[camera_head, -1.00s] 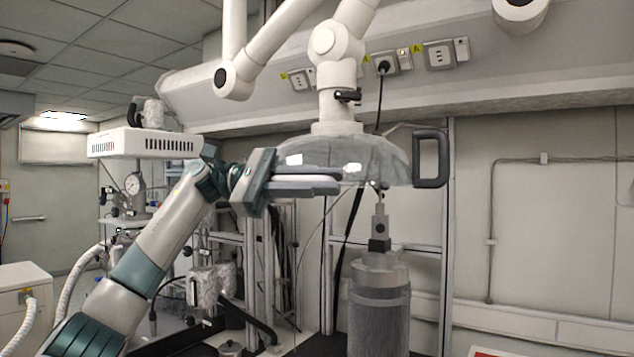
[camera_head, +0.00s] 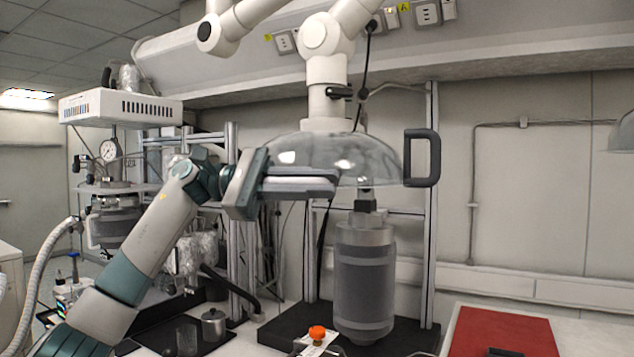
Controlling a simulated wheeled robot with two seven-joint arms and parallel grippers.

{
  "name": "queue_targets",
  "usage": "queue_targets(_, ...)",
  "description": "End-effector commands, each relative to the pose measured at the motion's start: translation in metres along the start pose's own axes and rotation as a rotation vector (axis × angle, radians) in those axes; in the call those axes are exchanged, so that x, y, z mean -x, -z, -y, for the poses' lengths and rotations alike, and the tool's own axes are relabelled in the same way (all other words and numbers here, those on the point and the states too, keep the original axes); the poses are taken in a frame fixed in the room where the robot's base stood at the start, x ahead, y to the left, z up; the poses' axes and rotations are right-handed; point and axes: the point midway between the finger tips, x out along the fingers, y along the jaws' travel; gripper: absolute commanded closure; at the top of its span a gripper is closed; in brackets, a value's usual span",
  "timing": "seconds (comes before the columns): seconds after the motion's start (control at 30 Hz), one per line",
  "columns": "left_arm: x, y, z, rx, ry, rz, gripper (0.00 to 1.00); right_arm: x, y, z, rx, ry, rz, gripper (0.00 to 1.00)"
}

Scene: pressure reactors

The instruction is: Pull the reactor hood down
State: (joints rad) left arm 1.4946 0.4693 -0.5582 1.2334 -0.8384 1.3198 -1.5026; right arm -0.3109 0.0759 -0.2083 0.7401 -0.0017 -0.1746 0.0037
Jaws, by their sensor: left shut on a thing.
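The clear dome-shaped reactor hood (camera_head: 368,155) hangs on a white jointed extraction arm (camera_head: 325,70). A dark D-shaped handle (camera_head: 434,158) sits on its right side. My left gripper (camera_head: 318,182) reaches in from the left, its fingers level at the hood's left and front rim. It is shut on the hood, though the fingers hide the exact contact. Below the hood stands a grey cylindrical reactor (camera_head: 364,285), its top fitting just under the rim. My right gripper is not in view.
The reactor stands on a black base (camera_head: 285,328). An orange knob (camera_head: 317,332) is in front. A red mat (camera_head: 500,335) lies at the right. A second reactor setup with a gauge (camera_head: 109,150) stands at the left. Metal frame posts stand behind the hood.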

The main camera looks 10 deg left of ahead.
Motion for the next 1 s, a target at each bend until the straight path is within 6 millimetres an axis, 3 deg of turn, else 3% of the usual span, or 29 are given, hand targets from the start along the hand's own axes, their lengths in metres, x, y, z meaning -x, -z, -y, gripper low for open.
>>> queue_targets(0.17,-0.002,0.007,0.005,0.009,0.010,-0.006,1.00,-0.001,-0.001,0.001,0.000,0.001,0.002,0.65)
queue_targets(0.2,-0.002,0.008,0.005,0.009,0.010,-0.007,0.82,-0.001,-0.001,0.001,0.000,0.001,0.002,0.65)
queue_targets(0.27,-0.002,0.007,0.005,0.009,0.011,-0.007,0.68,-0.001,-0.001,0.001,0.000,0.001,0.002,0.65)
queue_targets(0.3,-0.002,0.007,0.005,0.008,0.010,-0.006,0.66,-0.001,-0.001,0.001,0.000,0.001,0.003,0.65)
queue_targets(0.73,0.004,0.005,0.003,0.005,0.006,-0.004,0.66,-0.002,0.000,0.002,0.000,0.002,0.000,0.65)
queue_targets(1.0,0.034,0.005,0.003,0.004,0.003,-0.004,0.66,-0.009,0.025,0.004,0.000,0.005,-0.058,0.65)
